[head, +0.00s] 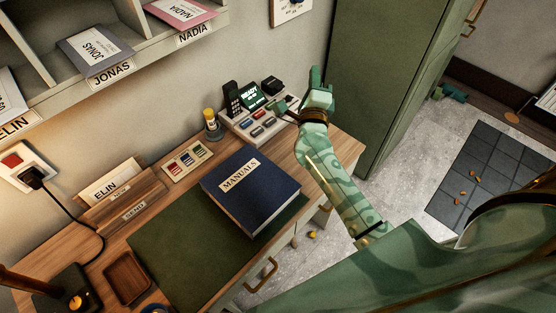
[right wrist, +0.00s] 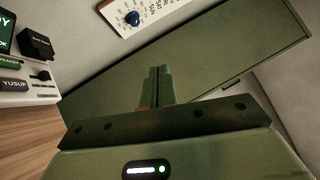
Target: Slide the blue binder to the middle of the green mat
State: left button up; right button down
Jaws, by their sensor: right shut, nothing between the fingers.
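The blue binder (head: 268,200), labelled MANUALS, lies flat on the desk in the head view. It covers the far right part of the green mat (head: 170,245), and its far end seems to reach past the mat's far edge. Bare mat shows to its left and in a strip along its near right side. My right gripper (head: 316,73) is beyond the binder and to its right, above the desk's back right end, apart from the binder. Its fingers show pressed together and empty in the right wrist view (right wrist: 160,70). My left gripper is out of view.
A device console (head: 258,122) stands behind the binder, close to my right gripper. A green cabinet (head: 385,75) rises at right. A wooden tray (head: 127,277) sits left of the mat.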

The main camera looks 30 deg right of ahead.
jog(key=d+f+m+g, duration=0.6)
jog(key=f+m+g, duration=0.55)
jog(key=m, duration=0.55)
jog(key=s+a+f+m+g+y, duration=0.25)
jog(key=a+m+g+y, duration=0.35)
jog(key=a+y, duration=0.65)
jog(key=shift+h, duration=0.75)
jog(key=f+b, duration=0.1)
jog(key=f, duration=0.2)
jog(key=f+b, duration=0.2)
jog(key=f, duration=0.2)
jog(key=a+f+b, duration=0.1)
jog(key=f+b, duration=0.1)
jog(key=f, duration=0.1)
jog(key=shift+w+a+f, duration=0.1)
jog(key=shift+w+f, duration=0.1)
jog(key=shift+w, duration=0.2)
jog(key=a, duration=0.2)
jog(key=s+a+p, duration=0.1)
jog(key=shift+r, duration=0.4)
jog(key=shift+s+a, duration=0.1)
jog(key=shift+a, duration=0.15)
